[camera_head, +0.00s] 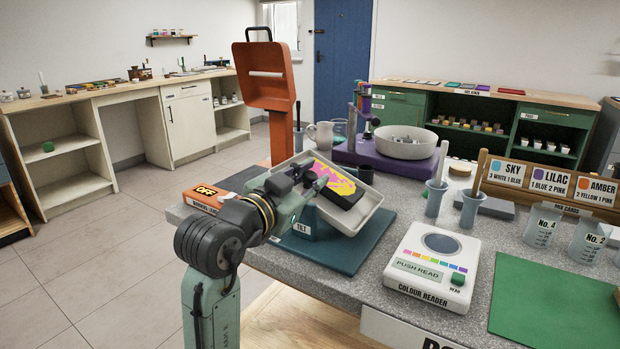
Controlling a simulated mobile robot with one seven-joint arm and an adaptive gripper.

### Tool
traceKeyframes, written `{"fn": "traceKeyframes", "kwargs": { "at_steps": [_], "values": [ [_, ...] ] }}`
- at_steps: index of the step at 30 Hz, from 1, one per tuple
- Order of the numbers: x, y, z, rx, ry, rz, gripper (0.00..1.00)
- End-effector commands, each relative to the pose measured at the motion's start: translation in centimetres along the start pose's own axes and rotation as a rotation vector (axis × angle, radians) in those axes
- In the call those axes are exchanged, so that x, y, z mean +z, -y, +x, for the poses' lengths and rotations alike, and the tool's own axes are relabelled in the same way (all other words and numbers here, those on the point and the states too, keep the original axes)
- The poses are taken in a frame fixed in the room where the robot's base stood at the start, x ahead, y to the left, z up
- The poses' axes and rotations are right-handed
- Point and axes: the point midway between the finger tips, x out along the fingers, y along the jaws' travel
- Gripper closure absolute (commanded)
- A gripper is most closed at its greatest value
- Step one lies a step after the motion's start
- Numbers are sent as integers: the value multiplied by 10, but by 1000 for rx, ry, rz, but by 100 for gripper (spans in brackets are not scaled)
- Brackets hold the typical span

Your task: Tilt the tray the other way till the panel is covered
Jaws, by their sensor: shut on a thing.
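The pale tray (364,212) sits tilted on a blue stand marked TILT (303,228), its right side lower in the picture. The panel (334,176) lies in it, with pink and yellow paint over its upper left part. Its near right part (347,198) looks black; I cannot tell if that is bare face or side. My gripper (315,180) is at the tray's left side and shut on it, probably at the edge or a handle. My gripper hides the exact grip and part of the panel.
A purple stand with a white bowl (404,143) is behind right. The colour reader (434,266) and green mat (556,303) are to the right.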

Motion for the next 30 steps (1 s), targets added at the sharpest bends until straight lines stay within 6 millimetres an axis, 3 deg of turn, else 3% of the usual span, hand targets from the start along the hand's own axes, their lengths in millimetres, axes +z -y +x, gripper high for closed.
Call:
{"fn": "traceKeyframes", "kwargs": {
  "at_steps": [1,2,11,22,26,30],
  "values": [
    [1,2,0,-4,1,0,100],
    [1,2,0,-4,1,0,76],
    [0,1,0,-2,1,-1,56],
    [0,1,-5,-3,0,-1,56],
    [1,1,-24,-5,0,-1,56],
    [0,1,-54,-6,0,0,56]
  ]
}}
